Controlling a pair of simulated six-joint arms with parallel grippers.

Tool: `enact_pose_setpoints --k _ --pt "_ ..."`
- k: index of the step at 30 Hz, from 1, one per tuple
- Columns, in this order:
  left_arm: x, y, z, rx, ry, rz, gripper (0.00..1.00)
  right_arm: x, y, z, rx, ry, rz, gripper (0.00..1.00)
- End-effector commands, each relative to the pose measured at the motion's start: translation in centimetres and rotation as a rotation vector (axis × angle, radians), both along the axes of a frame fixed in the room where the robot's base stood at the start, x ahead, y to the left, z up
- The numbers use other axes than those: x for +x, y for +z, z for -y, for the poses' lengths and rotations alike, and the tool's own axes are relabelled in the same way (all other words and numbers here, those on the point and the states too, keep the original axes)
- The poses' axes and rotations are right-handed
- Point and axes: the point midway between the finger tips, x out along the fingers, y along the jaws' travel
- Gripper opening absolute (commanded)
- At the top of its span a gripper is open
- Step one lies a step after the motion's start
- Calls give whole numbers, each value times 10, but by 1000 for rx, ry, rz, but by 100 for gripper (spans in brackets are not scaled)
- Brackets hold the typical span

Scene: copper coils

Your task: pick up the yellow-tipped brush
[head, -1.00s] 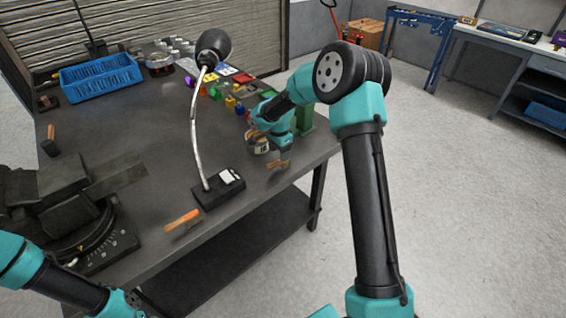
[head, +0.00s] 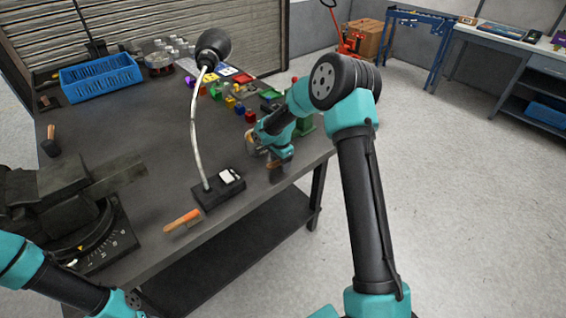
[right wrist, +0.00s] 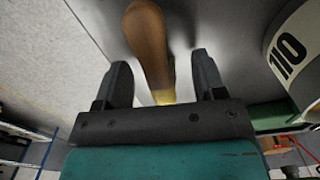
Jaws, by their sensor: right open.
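The brush (right wrist: 147,38) shows in the right wrist view with a brown wooden handle and a yellow end. It lies between the two dark fingers of my right gripper (right wrist: 163,72), with a gap on each side. The right gripper is open and touches neither side of the handle. In the head view my right gripper (head: 278,168) is down near the right edge of the workbench and hides most of the brush. My left arm shows only at the lower left; its gripper is out of view.
A round object marked 110 (right wrist: 295,52) stands close to the right finger. A lamp base (head: 218,189) and an orange-handled tool (head: 182,220) are on the workbench (head: 150,215) to the left. Coloured blocks and a blue basket (head: 102,78) are farther back.

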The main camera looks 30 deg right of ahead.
Motion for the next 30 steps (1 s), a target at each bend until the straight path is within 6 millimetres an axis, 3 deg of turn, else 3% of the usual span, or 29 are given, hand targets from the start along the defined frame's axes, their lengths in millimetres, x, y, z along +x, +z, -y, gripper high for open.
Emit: enact_pose_setpoints --k 11,27,30 --pt "0 0 0 0 0 0 43 0 1 0 0 0 0 63" --pt "0 0 0 0 0 0 43 0 1 0 0 0 0 11" --pt "0 0 0 0 0 0 43 0 1 0 0 0 0 9"
